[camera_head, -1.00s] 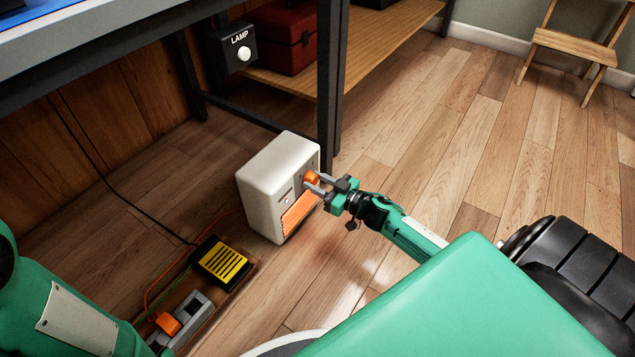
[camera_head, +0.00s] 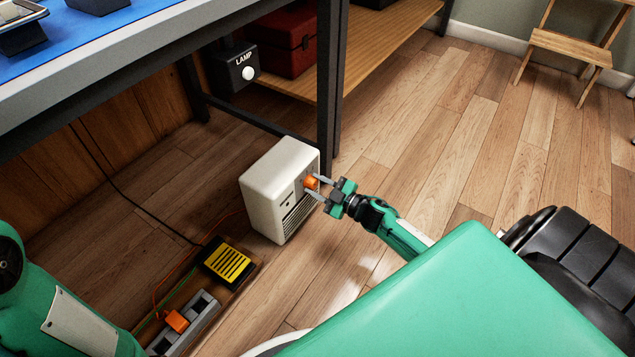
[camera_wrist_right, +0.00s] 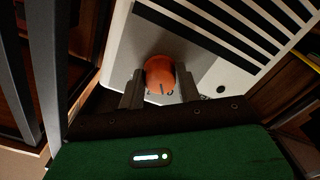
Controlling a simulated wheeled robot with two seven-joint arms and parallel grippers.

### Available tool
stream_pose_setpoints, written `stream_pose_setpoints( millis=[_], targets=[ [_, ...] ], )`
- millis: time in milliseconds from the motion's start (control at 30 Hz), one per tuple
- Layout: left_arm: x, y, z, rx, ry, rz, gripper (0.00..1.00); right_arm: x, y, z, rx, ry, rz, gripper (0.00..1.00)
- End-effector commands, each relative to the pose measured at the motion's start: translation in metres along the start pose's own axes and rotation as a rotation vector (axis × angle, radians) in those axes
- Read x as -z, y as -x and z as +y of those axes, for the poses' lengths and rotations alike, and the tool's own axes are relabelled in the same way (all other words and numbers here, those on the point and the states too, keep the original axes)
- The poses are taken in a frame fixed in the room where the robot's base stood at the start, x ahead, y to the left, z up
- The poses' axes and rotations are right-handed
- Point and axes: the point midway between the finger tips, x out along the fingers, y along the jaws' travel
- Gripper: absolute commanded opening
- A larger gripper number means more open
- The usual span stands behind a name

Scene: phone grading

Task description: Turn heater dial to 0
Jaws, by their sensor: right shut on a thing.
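The heater (camera_head: 268,190) is a white box standing on the wooden floor under the bench edge. Its orange dial (camera_head: 311,183) is on the front face, above a dark slotted grille (camera_head: 298,216). My right gripper (camera_head: 316,186) is at the dial with one finger on either side, shut on it. The right wrist view shows the orange dial (camera_wrist_right: 160,74) between the two fingers, with a dark mark on it; small print beside it is partly hidden and I cannot read the setting. The grille is dark, without glow. My left gripper is out of view.
A yellow-and-black pedal-like box (camera_head: 228,262) and a grey power strip (camera_head: 190,325) with an orange plug (camera_head: 176,320) lie left of the heater, with cables. A bench leg (camera_head: 330,90) stands close behind. A LAMP switch box (camera_head: 235,68) hangs above.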

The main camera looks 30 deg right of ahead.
Motion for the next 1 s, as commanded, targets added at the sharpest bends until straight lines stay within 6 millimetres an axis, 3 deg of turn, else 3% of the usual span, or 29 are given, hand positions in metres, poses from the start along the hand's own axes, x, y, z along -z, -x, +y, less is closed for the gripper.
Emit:
stream_pose_setpoints(
  millis=[367,900,933,1000],
  targets=[
    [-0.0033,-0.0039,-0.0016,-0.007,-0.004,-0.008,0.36,0.0009,-0.0001,0.0004,0.001,0.165,0.002,0.11],
    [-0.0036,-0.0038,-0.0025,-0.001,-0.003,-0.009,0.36,0.0005,-0.0002,-0.0002,0.001,0.192,0.002,0.11],
    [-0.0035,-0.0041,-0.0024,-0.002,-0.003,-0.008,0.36,0.0005,-0.0002,-0.0002,0.001,0.192,0.002,0.38],
    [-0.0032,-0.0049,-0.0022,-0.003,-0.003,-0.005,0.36,0.0004,-0.0002,-0.0002,0.001,0.191,0.001,0.52]
  ],
)
